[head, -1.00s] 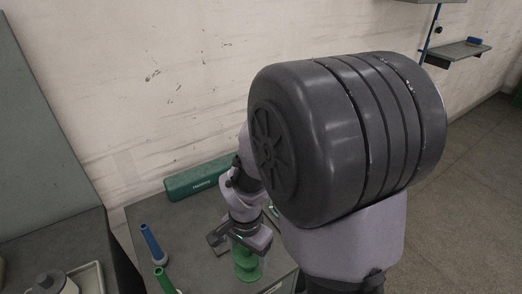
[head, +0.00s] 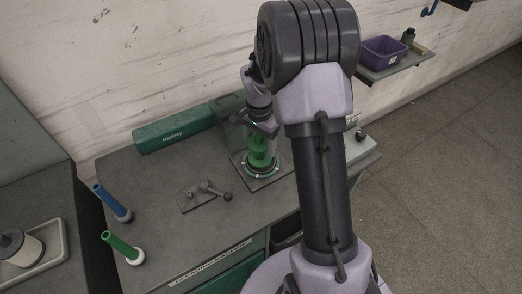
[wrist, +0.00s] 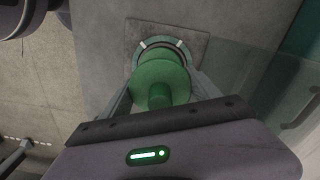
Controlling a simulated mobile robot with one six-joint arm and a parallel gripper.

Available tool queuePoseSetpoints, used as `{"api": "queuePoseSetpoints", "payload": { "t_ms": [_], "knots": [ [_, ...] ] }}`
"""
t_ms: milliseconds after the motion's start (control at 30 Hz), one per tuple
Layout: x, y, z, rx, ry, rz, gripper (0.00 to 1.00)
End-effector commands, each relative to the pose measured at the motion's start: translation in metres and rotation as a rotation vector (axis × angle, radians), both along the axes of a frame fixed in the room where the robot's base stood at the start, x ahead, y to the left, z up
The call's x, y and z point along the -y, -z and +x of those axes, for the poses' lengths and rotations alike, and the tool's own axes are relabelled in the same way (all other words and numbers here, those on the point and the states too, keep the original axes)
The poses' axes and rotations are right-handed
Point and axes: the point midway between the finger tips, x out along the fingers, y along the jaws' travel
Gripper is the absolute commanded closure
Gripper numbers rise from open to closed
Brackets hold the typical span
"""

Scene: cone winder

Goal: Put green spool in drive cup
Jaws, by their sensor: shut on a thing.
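The green spool (head: 259,152) is upright between the fingers of my gripper (head: 262,136), which is shut on it. In the wrist view the spool (wrist: 163,72) shows its round flange and stub end toward the camera, with a finger on each side. The drive cup (head: 262,173) is a round ring with pale marks on a square plate. The spool's lower end overlaps the cup in both views; the cup's ring (wrist: 181,47) shows beyond the spool in the wrist view. The spool hides the cup's inside, and I cannot tell whether its lower end is in the cup or just above it.
A lever on a small plate (head: 197,197) lies left of the cup. A green box (head: 172,133) lies behind. A purple bin (head: 384,52) sits on the right shelf.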

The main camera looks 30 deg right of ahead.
Motion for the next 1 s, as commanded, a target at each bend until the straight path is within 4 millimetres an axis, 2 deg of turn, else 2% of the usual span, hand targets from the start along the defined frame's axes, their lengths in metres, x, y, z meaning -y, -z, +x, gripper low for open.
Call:
{"api": "queuePoseSetpoints", "payload": {
  "t_ms": [67, 233, 567, 600, 700, 1000],
  "knots": [
    [0.007, 0.002, 0.006, 0.001, 0.0, 0.0, 0.73],
    [0.007, 0.038, 0.006, -0.001, -0.002, 0.0, 0.73],
    [0.007, 0.039, 0.006, 0.0, -0.001, -0.001, 0.73],
    [0.007, 0.04, 0.006, 0.0, -0.001, -0.001, 0.27],
    [0.006, 0.039, 0.006, 0.0, -0.001, -0.001, 0.07],
    [0.006, 0.037, 0.006, 0.001, -0.001, 0.0, 0.07]
  ]
}}
